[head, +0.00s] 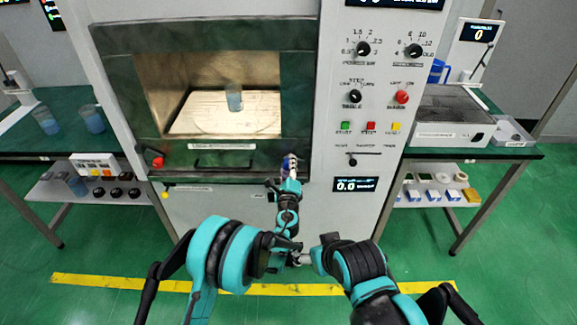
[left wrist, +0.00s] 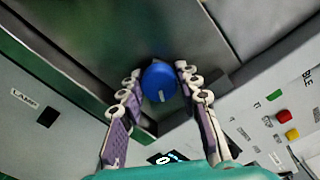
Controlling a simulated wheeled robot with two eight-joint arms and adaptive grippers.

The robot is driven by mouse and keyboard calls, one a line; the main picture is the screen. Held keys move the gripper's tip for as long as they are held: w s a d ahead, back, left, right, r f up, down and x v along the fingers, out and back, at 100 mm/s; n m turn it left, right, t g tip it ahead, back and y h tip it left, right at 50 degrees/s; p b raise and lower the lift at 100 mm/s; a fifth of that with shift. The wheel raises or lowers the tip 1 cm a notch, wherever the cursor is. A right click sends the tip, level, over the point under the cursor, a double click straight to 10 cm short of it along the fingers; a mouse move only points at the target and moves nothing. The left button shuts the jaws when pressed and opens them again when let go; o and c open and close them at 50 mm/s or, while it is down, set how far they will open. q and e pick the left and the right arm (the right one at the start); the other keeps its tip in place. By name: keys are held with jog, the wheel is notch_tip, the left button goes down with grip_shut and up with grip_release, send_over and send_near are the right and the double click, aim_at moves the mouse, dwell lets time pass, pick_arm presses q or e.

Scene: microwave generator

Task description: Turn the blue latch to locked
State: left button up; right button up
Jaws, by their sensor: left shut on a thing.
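The blue latch (left wrist: 159,82) is a round blue knob with a small white mark near its lower edge in the left wrist view. It sits at the lower right corner of the dark green door frame (head: 300,100), mostly hidden behind my gripper in the head view. My left gripper (head: 290,164) reaches up to it. In the left wrist view the left gripper's purple-padded fingers (left wrist: 160,90) stand on both sides of the knob, shut on it. I cannot tell the latch's setting from its mark. My right gripper does not show.
A beaker (head: 234,98) stands on a pale plate inside the chamber, behind the door window. A red knob (head: 158,162) is at the door's lower left. The control panel (head: 375,100) with dials and buttons is on the right. Side tables stand left and right.

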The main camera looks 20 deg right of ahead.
pick_arm(q)
jog(key=n, duration=0.5)
jog(key=shift+n, duration=0.3)
jog(key=n, duration=0.5)
jog(key=shift+c, duration=0.2)
jog(key=shift+n, duration=0.6)
dwell(0.3)
jog(key=o, duration=1.2)
jog(key=shift+c, duration=0.2)
jog(key=v, duration=1.2)
